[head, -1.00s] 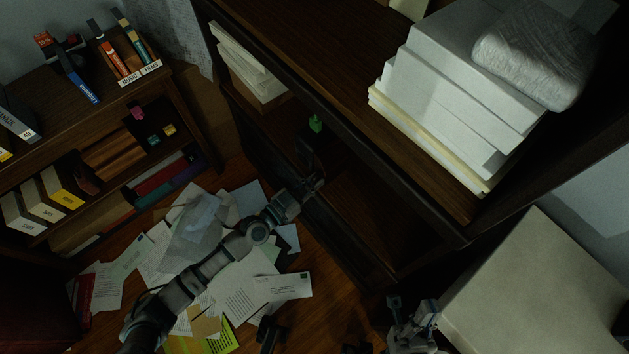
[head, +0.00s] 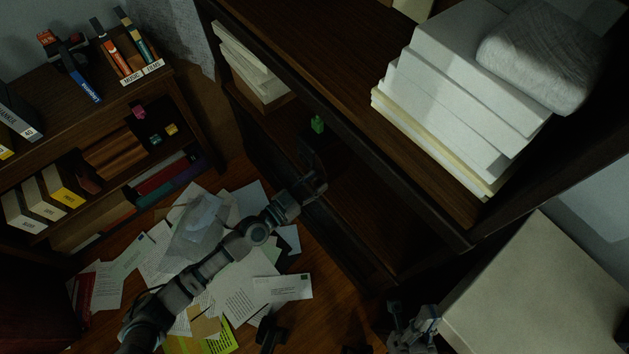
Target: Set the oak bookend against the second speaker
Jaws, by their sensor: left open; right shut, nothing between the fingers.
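I cannot make out an oak bookend or a speaker for certain in the dim head view. My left arm reaches up from the lower left over the littered floor. My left gripper (head: 316,172) is open at the front of the dark cabinet's lower opening, with nothing visibly held. My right gripper (head: 408,318) is shut and empty at the bottom, left of a large pale box. Much of the cabinet's inside is in deep shadow.
The dark cabinet (head: 400,232) carries stacked white boxes (head: 455,100). A small green object (head: 318,124) sits inside it, just beyond my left gripper. A bookshelf (head: 190,112) stands left. Papers (head: 240,290) cover the floor. The pale box (head: 540,290) blocks the lower right.

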